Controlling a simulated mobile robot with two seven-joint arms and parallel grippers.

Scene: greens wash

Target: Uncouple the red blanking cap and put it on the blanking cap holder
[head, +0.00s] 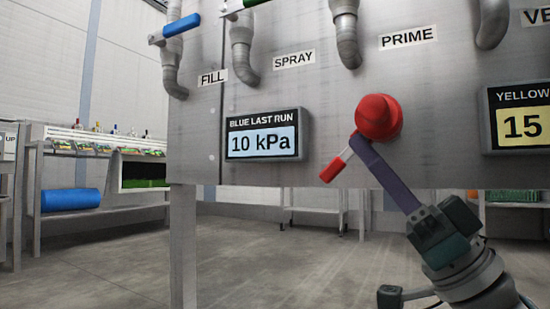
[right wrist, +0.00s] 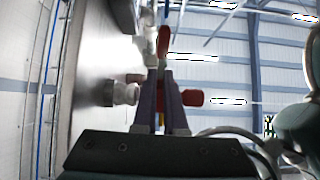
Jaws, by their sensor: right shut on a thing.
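The red blanking cap (head: 378,118) is round and sits on the grey panel under the PRIME label. A lever with a red and white handle (head: 334,168) slants down and left beside it. My right gripper (head: 358,138) reaches up from the lower right, its purple fingers at the lever's upper end, just below the cap. In the right wrist view, the fingers (right wrist: 162,72) are close together on the lever (right wrist: 163,45), whose red part shows beyond the tips. The cap (right wrist: 193,97) shows partly behind the fingers. The blanking cap holder cannot be made out. My left gripper is out of view.
Grey pipes (head: 346,40) come down the panel above. A blue valve handle (head: 181,25) is at upper left. Displays (head: 266,135) (head: 520,122) flank the cap. A shelf with a blue roll (head: 71,200) stands at left. The floor below the panel is largely clear.

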